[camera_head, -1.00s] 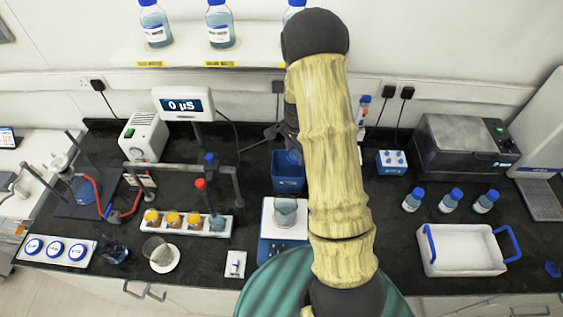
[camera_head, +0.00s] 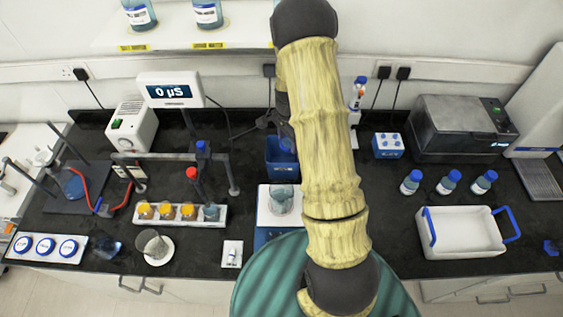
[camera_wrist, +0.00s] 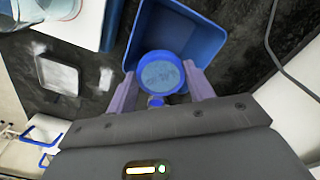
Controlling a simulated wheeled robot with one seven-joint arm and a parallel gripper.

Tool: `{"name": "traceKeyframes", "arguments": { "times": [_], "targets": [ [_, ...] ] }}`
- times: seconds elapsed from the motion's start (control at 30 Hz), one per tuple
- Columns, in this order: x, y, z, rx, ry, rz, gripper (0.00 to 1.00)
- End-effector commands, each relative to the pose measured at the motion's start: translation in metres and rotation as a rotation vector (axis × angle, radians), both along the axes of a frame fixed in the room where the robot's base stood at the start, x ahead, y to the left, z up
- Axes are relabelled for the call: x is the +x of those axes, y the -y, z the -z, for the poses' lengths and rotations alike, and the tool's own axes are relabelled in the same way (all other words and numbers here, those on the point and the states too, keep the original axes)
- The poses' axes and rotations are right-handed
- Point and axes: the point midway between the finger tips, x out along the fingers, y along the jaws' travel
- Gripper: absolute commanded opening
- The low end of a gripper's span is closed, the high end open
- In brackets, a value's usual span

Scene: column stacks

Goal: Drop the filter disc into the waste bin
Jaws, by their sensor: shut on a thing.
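The filter disc (camera_wrist: 161,74) is a round blue-rimmed piece with a paler blue face, seen in the wrist view. My gripper (camera_wrist: 160,88) is shut on it, with a purple finger on either side. The waste bin (camera_wrist: 213,41) is an open blue box. In the wrist view the disc shows in front of the bin's opening; its exact height above the bin cannot be told. In the head view the bin (camera_head: 273,168) stands on the black bench, partly covered by my arm. The gripper and disc are not clearly visible there.
A balance with a beaker (camera_head: 281,199) stands in front of the bin. A rack of orange-topped jars (camera_head: 165,212) and a stand are to the left. A white tray with blue handles (camera_head: 466,247), several bottles and a grey machine (camera_head: 462,128) are to the right.

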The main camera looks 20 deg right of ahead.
Motion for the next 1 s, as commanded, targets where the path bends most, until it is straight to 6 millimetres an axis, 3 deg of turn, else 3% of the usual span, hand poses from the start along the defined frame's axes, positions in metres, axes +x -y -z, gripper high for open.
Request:
{"name": "traceKeyframes", "arguments": {
  "times": [0.03,0.2,0.57,0.6,0.7,1.0],
  "targets": [
    [0.000,0.000,0.011,0.000,0.000,0.000,0.31],
    [0.000,0.000,0.024,0.000,0.001,-0.001,0.31],
    [0.000,0.000,0.025,0.000,0.001,-0.001,0.31],
    [0.000,0.000,0.025,0.000,0.001,-0.001,0.58],
    [0.000,0.000,0.025,0.000,0.001,-0.001,0.78],
    [0.000,0.000,0.025,-0.001,0.001,-0.001,0.78]
  ]
}}
